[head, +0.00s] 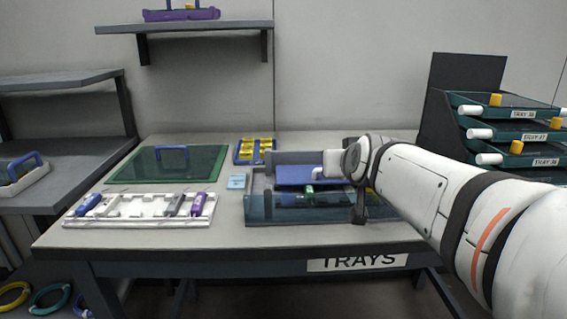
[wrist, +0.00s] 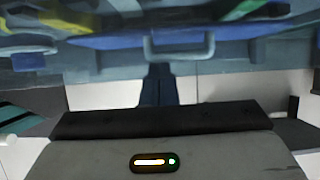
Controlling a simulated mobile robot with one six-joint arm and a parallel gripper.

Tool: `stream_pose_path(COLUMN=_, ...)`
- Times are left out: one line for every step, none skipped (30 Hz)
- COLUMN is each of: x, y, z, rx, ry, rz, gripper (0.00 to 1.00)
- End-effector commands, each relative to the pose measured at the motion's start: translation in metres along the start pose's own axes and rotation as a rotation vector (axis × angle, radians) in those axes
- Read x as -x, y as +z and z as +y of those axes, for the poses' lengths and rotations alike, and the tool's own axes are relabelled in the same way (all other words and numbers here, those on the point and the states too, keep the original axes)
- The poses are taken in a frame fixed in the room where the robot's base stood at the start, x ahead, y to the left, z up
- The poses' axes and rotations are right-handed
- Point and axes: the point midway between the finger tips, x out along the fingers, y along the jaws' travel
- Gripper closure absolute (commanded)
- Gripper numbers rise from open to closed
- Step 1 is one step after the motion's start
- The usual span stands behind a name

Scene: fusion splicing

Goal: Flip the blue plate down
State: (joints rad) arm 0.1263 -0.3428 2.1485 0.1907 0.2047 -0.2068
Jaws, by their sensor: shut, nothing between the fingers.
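The blue plate (head: 298,175) is on the dark translucent tray unit (head: 290,214) at the right of the table in the head view. I cannot tell its exact tilt. In the wrist view the blue plate (wrist: 115,41) shows as a blue strip with a pale grey handle (wrist: 180,48) on its near side. My gripper (wrist: 158,70) has its dark fingers together and empty, just below the handle in the picture. I cannot tell whether they touch it. In the head view my wrist covers the unit's right end and the fingers are hard to make out.
Left of the unit are a green mat (head: 135,165) with a blue handle, a white tray (head: 135,208) with several tools, a light-blue box (head: 237,181) and a yellow-and-blue holder (head: 243,157). Stacked trays (head: 515,130) stand at right. Bare tabletop shows along the front.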

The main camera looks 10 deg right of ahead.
Motion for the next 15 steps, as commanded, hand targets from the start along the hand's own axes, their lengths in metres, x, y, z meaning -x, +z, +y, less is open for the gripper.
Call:
stream_pose_path(x=-0.0046, y=0.0190, z=-0.0005, rx=0.000, ry=-0.004, rz=-0.045, gripper=1.00)
stream_pose_path(x=-0.0047, y=0.0191, z=-0.0005, rx=0.000, ry=-0.004, rz=-0.045, gripper=1.00)
stream_pose_path(x=-0.0047, y=0.0191, z=-0.0005, rx=0.000, ry=-0.004, rz=-0.046, gripper=1.00)
stream_pose_path(x=-0.0048, y=0.0192, z=-0.0005, rx=0.000, ry=-0.004, rz=-0.046, gripper=1.00)
stream_pose_path(x=-0.0048, y=0.0192, z=-0.0005, rx=0.000, ry=-0.004, rz=-0.046, gripper=1.00)
stream_pose_path(x=-0.0049, y=0.0193, z=-0.0005, rx=0.000, ry=-0.004, rz=-0.046, gripper=1.00)
stream_pose_path(x=-0.0050, y=0.0194, z=-0.0005, rx=0.000, ry=-0.004, rz=-0.046, gripper=1.00)
stream_pose_path(x=-0.0050, y=0.0195, z=-0.0005, rx=0.000, ry=-0.004, rz=-0.046, gripper=1.00)
stream_pose_path(x=-0.0051, y=0.0196, z=-0.0004, rx=0.000, ry=-0.004, rz=-0.046, gripper=1.00)
stream_pose_path(x=-0.0051, y=0.0196, z=-0.0004, rx=0.000, ry=-0.004, rz=-0.046, gripper=1.00)
stream_pose_path(x=-0.0052, y=0.0196, z=-0.0004, rx=0.000, ry=-0.003, rz=-0.046, gripper=1.00)
stream_pose_path(x=-0.0050, y=0.0192, z=-0.0004, rx=0.000, ry=-0.003, rz=-0.046, gripper=1.00)
stream_pose_path(x=-0.0046, y=0.0182, z=-0.0004, rx=0.000, ry=-0.003, rz=-0.046, gripper=1.00)
stream_pose_path(x=-0.0040, y=0.0166, z=-0.0004, rx=0.000, ry=-0.003, rz=-0.045, gripper=1.00)
stream_pose_path(x=-0.0026, y=0.0132, z=-0.0004, rx=0.001, ry=-0.003, rz=-0.044, gripper=1.00)
